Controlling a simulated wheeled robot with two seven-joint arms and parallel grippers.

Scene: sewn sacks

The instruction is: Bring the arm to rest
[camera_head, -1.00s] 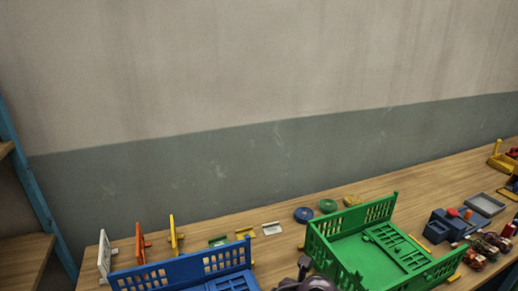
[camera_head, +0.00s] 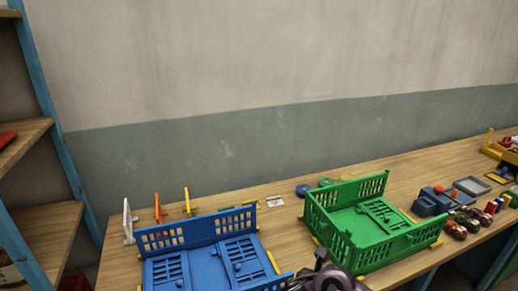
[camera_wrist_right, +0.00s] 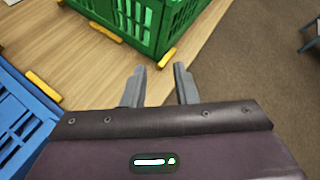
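My right arm's dark purple wrist part (camera_head: 325,278) shows at the bottom of the head view, in front of the gap between the blue crate and the green crate. In the right wrist view my right gripper (camera_wrist_right: 161,80) has its two grey fingers apart, with nothing between them. The fingers point toward the table edge, just short of the green crate. My left gripper is in neither view.
The blue crate (camera_head: 192,226) and green crate (camera_head: 335,232) stand on the wooden table (camera_head: 290,235). A blue-framed shelf (camera_head: 55,125) stands left. Small toys (camera_head: 455,228) sit right.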

